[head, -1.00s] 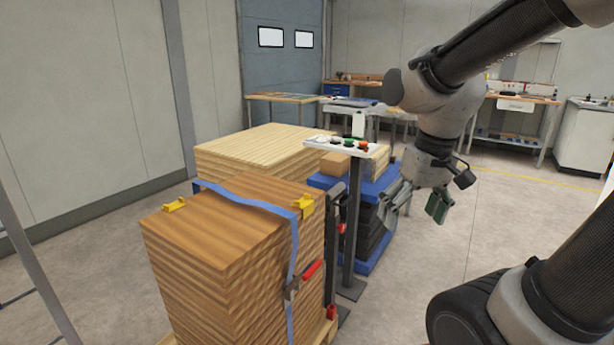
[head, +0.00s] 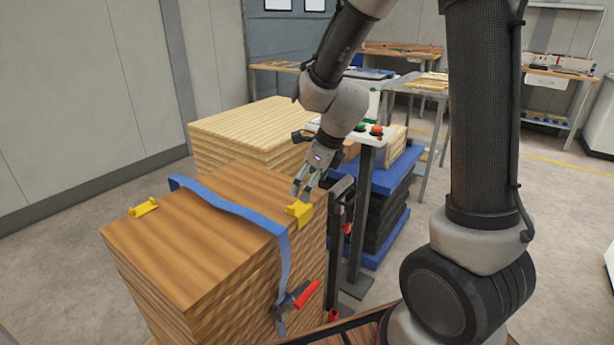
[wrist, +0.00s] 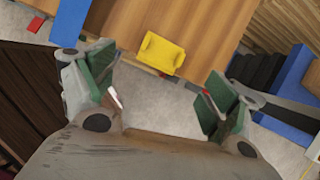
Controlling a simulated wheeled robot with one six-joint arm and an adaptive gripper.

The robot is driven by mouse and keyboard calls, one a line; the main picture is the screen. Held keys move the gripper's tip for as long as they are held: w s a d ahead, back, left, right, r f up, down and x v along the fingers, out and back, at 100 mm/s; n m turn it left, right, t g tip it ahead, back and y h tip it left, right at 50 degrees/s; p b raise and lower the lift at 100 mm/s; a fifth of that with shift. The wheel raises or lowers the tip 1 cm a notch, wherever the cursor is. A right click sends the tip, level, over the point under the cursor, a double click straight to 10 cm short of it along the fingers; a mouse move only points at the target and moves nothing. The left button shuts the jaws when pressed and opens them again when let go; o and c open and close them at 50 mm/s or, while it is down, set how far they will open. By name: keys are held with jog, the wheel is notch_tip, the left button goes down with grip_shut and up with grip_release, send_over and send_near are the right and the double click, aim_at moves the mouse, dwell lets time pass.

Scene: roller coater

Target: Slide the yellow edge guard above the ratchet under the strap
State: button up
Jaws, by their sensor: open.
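The yellow edge guard (head: 299,212) sits on the top right edge of the wooden stack (head: 190,245), just right of the blue strap (head: 232,207). The strap crosses the top and runs down the side to the ratchet with a red handle (head: 305,294). In the wrist view the guard (wrist: 162,53) lies ahead, between the lines of the two fingers, and a gap separates it from the strap (wrist: 72,20). My gripper (head: 304,188) is open and empty, just above and behind the guard in the head view. Contact between them is not visible.
A second yellow guard (head: 144,207) sits on the stack's left edge, clear of the strap. A pale wood stack (head: 250,135) and blue pallets (head: 392,175) stand behind.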

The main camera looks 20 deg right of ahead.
aim_at(297, 207)
jog(key=shift+w+m, duration=0.15)
jog(key=shift+m, duration=0.85)
jog(key=shift+x, duration=3.85)
jog(key=shift+c, duration=0.5)
jog(key=c, duration=1)
